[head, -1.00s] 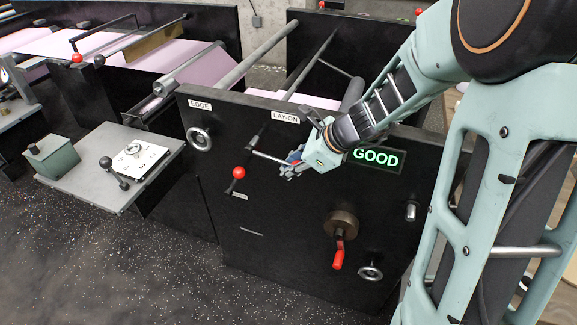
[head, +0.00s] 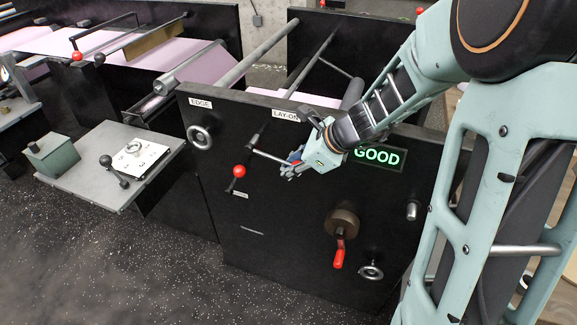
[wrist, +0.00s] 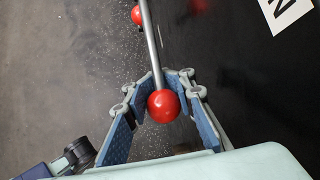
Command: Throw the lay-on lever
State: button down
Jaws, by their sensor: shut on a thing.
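The lay-on lever (head: 268,156) is a thin metal rod on the black machine panel, below and left of the LAY-ON label (head: 285,115). Its far end runs right to my gripper (head: 291,169), which hides its knob in the head view. In the wrist view the lever's red ball knob (wrist: 163,106) lies between the blue finger pads of my gripper (wrist: 160,78). The fingers are shut on the lever at its knob end, with the rod running out past the fingertips.
Another red ball (head: 239,171) on a dark rod sits left of the lever. A green GOOD sign (head: 377,158) is lit behind my wrist.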

jog(key=shift+s+d+f, duration=0.15)
jog(key=shift+d+f, duration=0.15)
jog(key=shift+d, duration=0.05)
jog(key=c, duration=1.9)
grip_release()
jog(key=shift+r, duration=0.1)
jog(key=shift+o, duration=1.4)
jog(key=shift+a+r, duration=0.1)
jog(key=shift+r, duration=0.15)
jog(key=v, duration=1.1)
jog(key=shift+s+d+r, duration=0.15)
jog(key=shift+d+r, duration=0.1)
jog(key=shift+r, duration=0.05)
